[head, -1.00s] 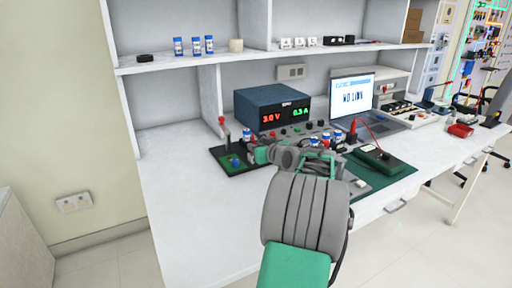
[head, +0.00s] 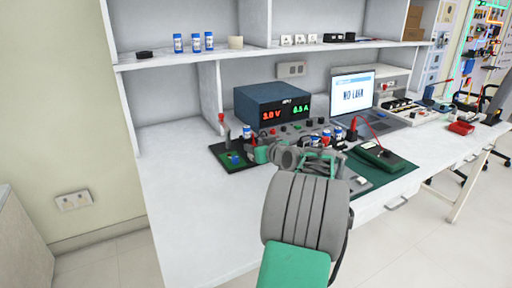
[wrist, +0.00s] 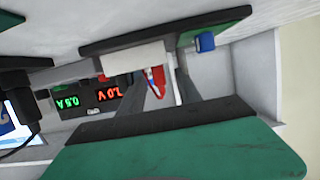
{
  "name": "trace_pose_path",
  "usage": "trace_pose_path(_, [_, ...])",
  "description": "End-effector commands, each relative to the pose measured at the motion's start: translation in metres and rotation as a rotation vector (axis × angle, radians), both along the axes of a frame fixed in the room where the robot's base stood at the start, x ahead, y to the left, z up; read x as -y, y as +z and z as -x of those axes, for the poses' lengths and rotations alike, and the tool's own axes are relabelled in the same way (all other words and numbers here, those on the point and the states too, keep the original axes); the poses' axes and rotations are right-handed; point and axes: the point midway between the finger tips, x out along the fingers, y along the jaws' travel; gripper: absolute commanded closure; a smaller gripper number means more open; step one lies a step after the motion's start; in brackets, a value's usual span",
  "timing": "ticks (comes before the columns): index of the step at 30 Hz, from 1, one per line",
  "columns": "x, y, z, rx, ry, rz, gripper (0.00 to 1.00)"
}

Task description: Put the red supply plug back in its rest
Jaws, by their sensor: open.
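My gripper (head: 258,153) is over the bench beside a dark board with a green top (head: 222,160), open with nothing visibly held. In the wrist view a green finger with a dark pad fills the bottom. A red piece (wrist: 157,82) with a white part shows beyond it. At the left in the head view, a red-topped upright piece (head: 221,119) stands by the board. Another red upright piece (head: 352,132) is on the right near a red lead. I cannot tell which red piece is the supply plug, and its rest is not clearly visible.
The blue power supply (head: 270,107) stands behind, reading 3.0 V and 0.5 A. A laptop (head: 352,95) is to its right. A blue piece (wrist: 205,42) shows near the board. The bench's front left is clear.

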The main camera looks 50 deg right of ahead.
Motion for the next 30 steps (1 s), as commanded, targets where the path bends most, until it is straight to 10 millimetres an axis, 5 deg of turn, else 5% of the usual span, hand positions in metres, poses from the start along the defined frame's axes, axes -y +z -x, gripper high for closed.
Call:
trace_pose_path(15, [-0.021, 0.023, 0.069, 0.000, -0.001, -0.001, 0.59])
trace_pose_path(30, [-0.024, 0.024, 0.070, -0.002, 0.002, 0.000, 0.59])
